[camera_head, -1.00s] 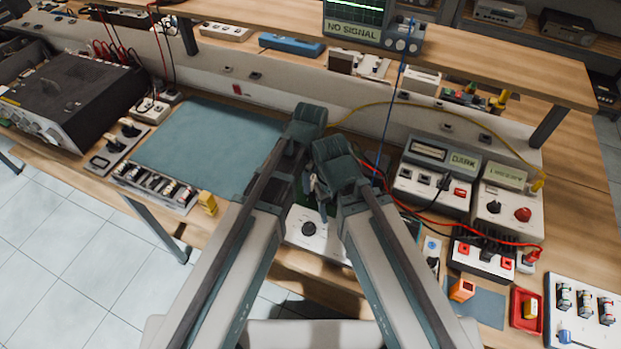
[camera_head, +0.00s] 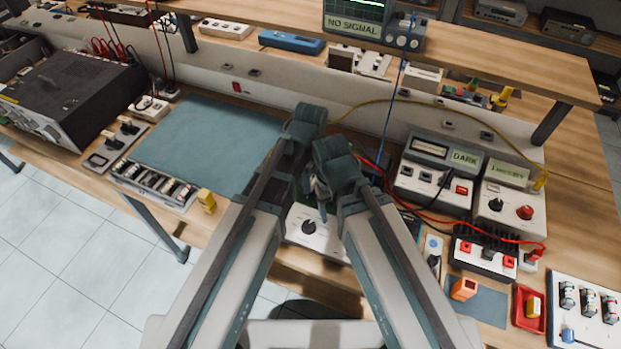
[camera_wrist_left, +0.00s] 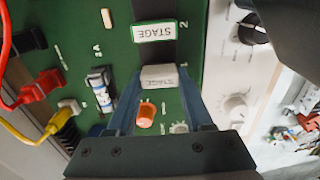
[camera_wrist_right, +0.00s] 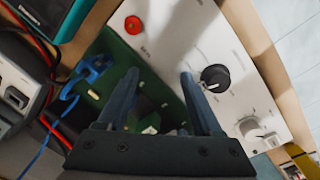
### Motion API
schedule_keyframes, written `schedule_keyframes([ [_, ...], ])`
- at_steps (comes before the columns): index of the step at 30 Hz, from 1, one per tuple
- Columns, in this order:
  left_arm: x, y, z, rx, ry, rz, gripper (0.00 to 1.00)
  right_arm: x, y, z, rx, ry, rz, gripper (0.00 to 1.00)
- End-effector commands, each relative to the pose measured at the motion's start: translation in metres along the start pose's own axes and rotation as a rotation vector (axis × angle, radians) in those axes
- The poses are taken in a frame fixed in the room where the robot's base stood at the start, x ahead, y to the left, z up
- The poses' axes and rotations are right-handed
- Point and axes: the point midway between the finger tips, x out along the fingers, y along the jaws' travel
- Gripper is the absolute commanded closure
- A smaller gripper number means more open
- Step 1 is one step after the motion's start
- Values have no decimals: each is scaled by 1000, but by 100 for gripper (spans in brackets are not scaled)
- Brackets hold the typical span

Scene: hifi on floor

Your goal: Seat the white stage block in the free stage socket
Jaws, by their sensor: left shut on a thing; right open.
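A white block labelled STAGE (camera_wrist_left: 160,77) is between the fingertips of my left gripper (camera_wrist_left: 160,88), which is shut on it. It is over a dark strip on the green board (camera_wrist_left: 194,75), near the mark 1. I cannot tell whether it touches the board or is seated. A second, green-edged STAGE block (camera_wrist_left: 153,32) is in the strip by the mark 2. My right gripper (camera_wrist_right: 160,76) is open, with nothing between its fingers, above the board and white knob panel (camera_wrist_right: 185,35). In the head view, my arms mostly hide the board.
Red and yellow plugs with leads (camera_wrist_left: 38,92) and an orange knob (camera_wrist_left: 146,115) crowd the board. A blue plug (camera_wrist_right: 92,70) shows in the right wrist view. Boxed instruments (camera_head: 433,180) stand to the right. The blue-grey mat (camera_head: 210,145) at left is clear.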

Motion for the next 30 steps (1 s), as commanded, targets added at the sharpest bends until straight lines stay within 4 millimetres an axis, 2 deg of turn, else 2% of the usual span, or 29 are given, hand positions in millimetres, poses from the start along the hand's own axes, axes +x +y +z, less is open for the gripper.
schedule_keyframes([
  [7,0,0,0,0,0,0,100,0,0,0,0,0,0,33],
  [8,0,0,0,0,0,0,45,0,0,0,0,0,0,33],
  [13,0,0,0,0,0,0,15,0,0,0,0,0,0,33],
  [23,-1,0,0,0,0,0,14,-1,0,0,0,0,0,33],
  [30,-13,0,0,0,0,0,14,-13,1,1,0,0,0,33],
])
